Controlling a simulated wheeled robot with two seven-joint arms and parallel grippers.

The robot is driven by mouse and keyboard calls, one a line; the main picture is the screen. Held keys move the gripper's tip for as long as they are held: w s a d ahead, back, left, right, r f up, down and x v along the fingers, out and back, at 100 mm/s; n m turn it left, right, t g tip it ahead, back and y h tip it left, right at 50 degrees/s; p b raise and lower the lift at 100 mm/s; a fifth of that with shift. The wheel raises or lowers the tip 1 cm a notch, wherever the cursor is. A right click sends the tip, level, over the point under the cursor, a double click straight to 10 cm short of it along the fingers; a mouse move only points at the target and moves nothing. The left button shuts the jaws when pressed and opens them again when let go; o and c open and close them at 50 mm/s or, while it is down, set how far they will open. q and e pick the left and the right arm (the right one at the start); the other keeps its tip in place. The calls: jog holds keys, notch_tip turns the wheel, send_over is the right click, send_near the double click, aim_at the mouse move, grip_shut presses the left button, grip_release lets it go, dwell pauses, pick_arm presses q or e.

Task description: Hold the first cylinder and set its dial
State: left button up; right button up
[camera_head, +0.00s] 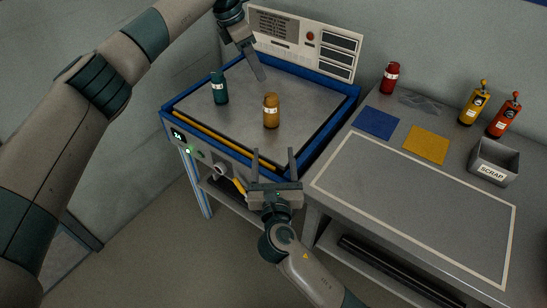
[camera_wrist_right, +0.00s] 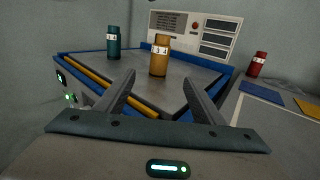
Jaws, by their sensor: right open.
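A teal cylinder (camera_head: 219,88) and an amber cylinder (camera_head: 271,111) stand upright on the grey plate of the blue-framed machine (camera_head: 184,98). Both carry white number bands, too small to read surely. A red cylinder (camera_head: 389,78) stands on the right bench. Which cylinder is the first one is not clear. My left gripper (camera_head: 258,74) points down above the plate, between and behind the teal and amber cylinders; its finger gap is hard to see. My right gripper (camera_head: 273,160) is open and empty at the machine's front edge. In the right wrist view the amber cylinder (camera_wrist_right: 160,55) shows beyond its fingers.
The bench (camera_head: 420,190) holds a blue mat (camera_head: 376,122), a yellow mat (camera_head: 426,144), a scrap bin (camera_head: 494,162), and yellow (camera_head: 473,106) and orange (camera_head: 503,118) bottle-like devices. Its outlined front area is clear. A panel (camera_head: 305,42) with screens and a red button stands behind the plate.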

aim_at(271, 116)
jog(key=shift+w, duration=0.15)
jog(key=w, duration=1.7)
jog(key=shift+a, duration=0.25)
